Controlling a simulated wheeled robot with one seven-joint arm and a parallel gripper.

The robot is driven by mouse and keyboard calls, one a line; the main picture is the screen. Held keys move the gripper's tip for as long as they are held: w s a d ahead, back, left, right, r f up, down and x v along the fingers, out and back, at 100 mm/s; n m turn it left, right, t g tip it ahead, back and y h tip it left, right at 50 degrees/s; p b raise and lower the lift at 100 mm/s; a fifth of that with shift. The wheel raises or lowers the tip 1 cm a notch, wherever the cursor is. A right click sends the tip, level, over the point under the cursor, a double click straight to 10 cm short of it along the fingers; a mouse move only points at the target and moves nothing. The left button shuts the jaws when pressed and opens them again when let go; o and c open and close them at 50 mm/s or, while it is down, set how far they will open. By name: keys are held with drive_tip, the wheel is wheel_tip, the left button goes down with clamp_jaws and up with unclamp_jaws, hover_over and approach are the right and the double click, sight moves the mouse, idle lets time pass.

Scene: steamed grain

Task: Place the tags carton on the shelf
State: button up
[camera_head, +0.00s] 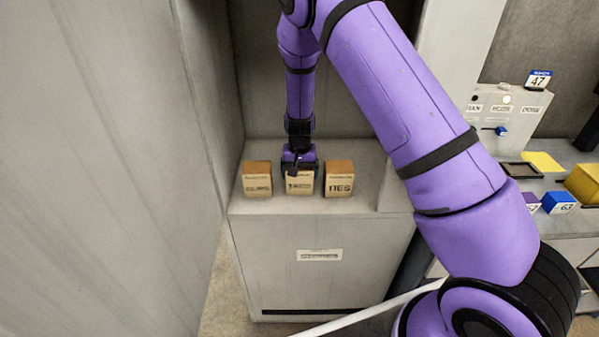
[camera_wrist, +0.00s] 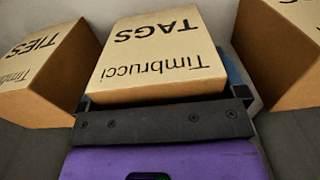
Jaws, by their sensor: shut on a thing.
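The tags carton (camera_head: 300,186) is a small tan box in the middle of a row of three in the head view. In the wrist view its face (camera_wrist: 160,50) reads "Timbrucci TAGS". My gripper (camera_head: 299,163) is at its top and back and is shut on it; the fingers are mostly hidden. The carton is at or just above a grey ledge (camera_head: 355,203); I cannot tell if it bears on it. The ledge is the top of a grey cabinet in a recess and may be the shelf.
A ties carton (camera_head: 339,182) stands close on the right, and another carton (camera_head: 257,181) with unclear lettering on the left. A grey wall (camera_head: 110,150) borders the recess on the left.

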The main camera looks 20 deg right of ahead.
drive_tip(key=o, duration=0.8)
wheel_tip(320, 180, up, 13)
drive_tip(key=shift+f, duration=0.15)
drive_tip(key=s+d+r+n+t+y, duration=0.1)
drive_tip(key=s+d+r, duration=0.1)
drive_tip(key=s+r, duration=0.65)
drive_tip(key=s+d+r+n+t+y, duration=0.15)
drive_tip(key=s+r, duration=0.45)
drive_tip(key=r, duration=0.6)
drive_tip(key=s+d+r+t+h, duration=0.1)
drive_tip(key=s+r, duration=0.2)
drive_tip(key=s, duration=0.8)
drive_tip(key=s+d+r+n+t+h, duration=0.1)
drive_tip(key=s+r, duration=0.3)
drive_tip(key=s, duration=0.7)
drive_tip(key=shift+s+d+r+t, duration=0.15)
drive_tip(key=shift+s+d+t, duration=0.2)
drive_tip(key=shift+d, duration=0.4)
